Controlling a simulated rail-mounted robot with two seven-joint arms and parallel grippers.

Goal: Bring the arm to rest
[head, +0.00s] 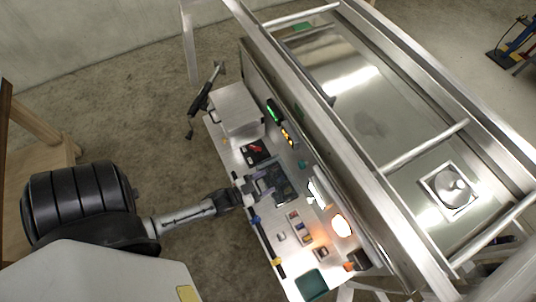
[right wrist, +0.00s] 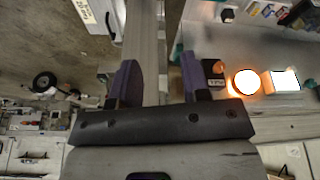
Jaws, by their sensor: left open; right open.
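My left arm comes in from the left in the head view. Its gripper (head: 268,184) is over the middle of a narrow white work surface (head: 229,152); the jaws are small here, and I cannot tell whether they touch anything. Nothing is clearly held. My right gripper (right wrist: 158,78) shows in the right wrist view with its two purple-faced fingers apart and nothing between them. A metal rail lies behind the gap between the fingers. I cannot make out the right gripper in the head view.
A large aluminium trailer frame (head: 334,114) runs along the work surface. A white box (head: 237,108), a black tray with something red (head: 256,152), a glowing lamp (head: 341,225) and a teal bin (head: 311,285) stand on the surface. Open floor (head: 130,110) lies at left.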

